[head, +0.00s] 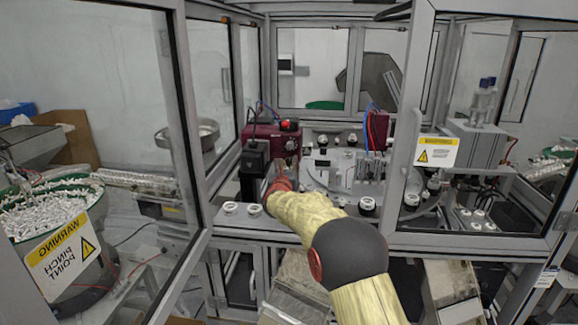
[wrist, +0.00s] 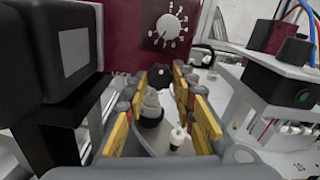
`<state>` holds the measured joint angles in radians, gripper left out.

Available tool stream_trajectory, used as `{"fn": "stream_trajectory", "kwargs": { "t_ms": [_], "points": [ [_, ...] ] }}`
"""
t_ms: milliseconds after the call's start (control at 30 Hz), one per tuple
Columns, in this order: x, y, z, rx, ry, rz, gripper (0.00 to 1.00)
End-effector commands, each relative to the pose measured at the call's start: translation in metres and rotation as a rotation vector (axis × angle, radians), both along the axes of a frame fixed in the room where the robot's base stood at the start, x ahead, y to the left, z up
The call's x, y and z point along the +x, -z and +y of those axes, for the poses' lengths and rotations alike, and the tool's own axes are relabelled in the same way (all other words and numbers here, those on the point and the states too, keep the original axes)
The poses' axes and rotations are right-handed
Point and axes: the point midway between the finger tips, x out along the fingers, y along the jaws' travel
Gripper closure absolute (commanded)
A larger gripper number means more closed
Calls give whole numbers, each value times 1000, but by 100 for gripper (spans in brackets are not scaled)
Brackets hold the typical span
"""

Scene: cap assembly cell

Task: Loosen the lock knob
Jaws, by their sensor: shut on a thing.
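The lock knob (wrist: 159,76), small, black and round, sits just below the dark red dial box (wrist: 165,35) in the wrist view. My gripper (wrist: 160,84) reaches forward to it, with its yellow-padded fingers on both sides of the knob. It is shut on the knob. The dial box has a white numbered scale and a pointer on its front. In the head view my gripper (head: 284,168) is in front of the dark red box (head: 262,137), and my arm hides the knob there.
A black block (wrist: 50,50) stands close on the left of my gripper. A white bottle-like part (wrist: 152,104) and a small white-capped part (wrist: 177,137) show between the fingers. A turntable (head: 318,180) with several fixtures lies to the right. Frame posts (head: 190,120) flank the opening.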

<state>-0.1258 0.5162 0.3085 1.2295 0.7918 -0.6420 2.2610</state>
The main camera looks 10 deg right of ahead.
Motion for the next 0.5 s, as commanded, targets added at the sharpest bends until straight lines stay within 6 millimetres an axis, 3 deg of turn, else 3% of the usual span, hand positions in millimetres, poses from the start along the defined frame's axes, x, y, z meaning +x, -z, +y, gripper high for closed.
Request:
{"fn": "stream_trajectory", "kwargs": {
  "t_ms": [267,500],
  "points": [
    [0,1,0,-70,0,23,99],
    [0,1,1,-237,-1,77,99]
  ]
}}
